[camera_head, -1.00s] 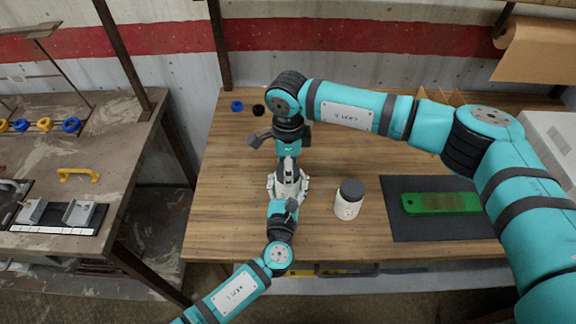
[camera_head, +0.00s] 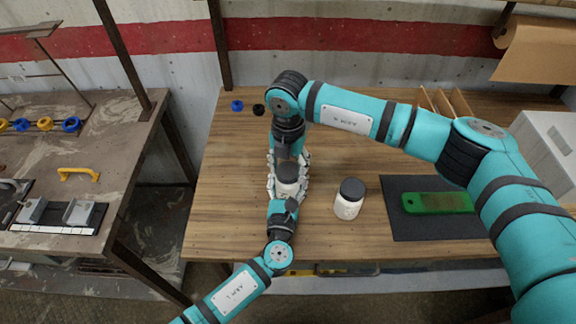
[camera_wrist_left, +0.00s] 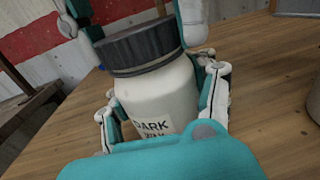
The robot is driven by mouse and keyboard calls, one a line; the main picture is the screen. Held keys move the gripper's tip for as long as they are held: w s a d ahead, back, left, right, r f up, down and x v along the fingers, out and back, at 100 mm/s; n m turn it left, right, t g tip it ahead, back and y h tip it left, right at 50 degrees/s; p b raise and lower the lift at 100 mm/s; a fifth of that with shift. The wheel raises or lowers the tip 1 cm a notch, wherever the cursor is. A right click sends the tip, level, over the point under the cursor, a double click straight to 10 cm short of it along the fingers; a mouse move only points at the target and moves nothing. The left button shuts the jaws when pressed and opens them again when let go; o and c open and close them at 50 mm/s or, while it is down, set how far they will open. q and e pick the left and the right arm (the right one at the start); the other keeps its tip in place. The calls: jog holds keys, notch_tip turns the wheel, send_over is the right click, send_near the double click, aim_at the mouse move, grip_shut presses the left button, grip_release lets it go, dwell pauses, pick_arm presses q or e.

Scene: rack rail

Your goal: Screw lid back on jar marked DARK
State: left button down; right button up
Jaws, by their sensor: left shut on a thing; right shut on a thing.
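The white jar (camera_wrist_left: 157,97) has a label reading DARK, with a second word partly hidden. My left gripper (camera_wrist_left: 163,112) is shut around its body and holds it upright; in the head view the gripper (camera_head: 287,190) is at the table's left half. A dark ribbed lid (camera_wrist_left: 138,47) sits on the jar's mouth, in line with it and with no clear gap. My right gripper (camera_head: 288,160) comes down from above, shut on the lid (camera_head: 288,170). Its fingers show on both sides of the lid in the left wrist view. How far the thread is engaged cannot be seen.
A second white jar with a dark lid (camera_head: 349,199) stands just right of the held jar. A dark mat (camera_head: 410,228) with a green object (camera_head: 437,202) lies further right. Blue (camera_head: 237,105) and black (camera_head: 258,109) rings lie at the back left. The table's front left is clear.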

jog(key=o, duration=1.3)
jog(key=shift+r, duration=0.1)
jog(key=shift+r, duration=2.2)
jog(key=shift+c, duration=0.3)
jog(key=n, duration=0.3)
jog(key=r+n, duration=0.1)
jog(key=n, duration=0.1)
jog(key=shift+n, duration=0.4)
jog(key=n, duration=0.4)
jog(key=shift+r, duration=0.35)
jog(key=n, duration=0.3)
jog(key=r+n, duration=0.1)
jog(key=n, duration=0.2)
jog(key=shift+n, duration=0.3)
jog(key=n, duration=0.4)
jog(key=shift+r+n, duration=0.35)
jog(key=shift+n, duration=0.05)
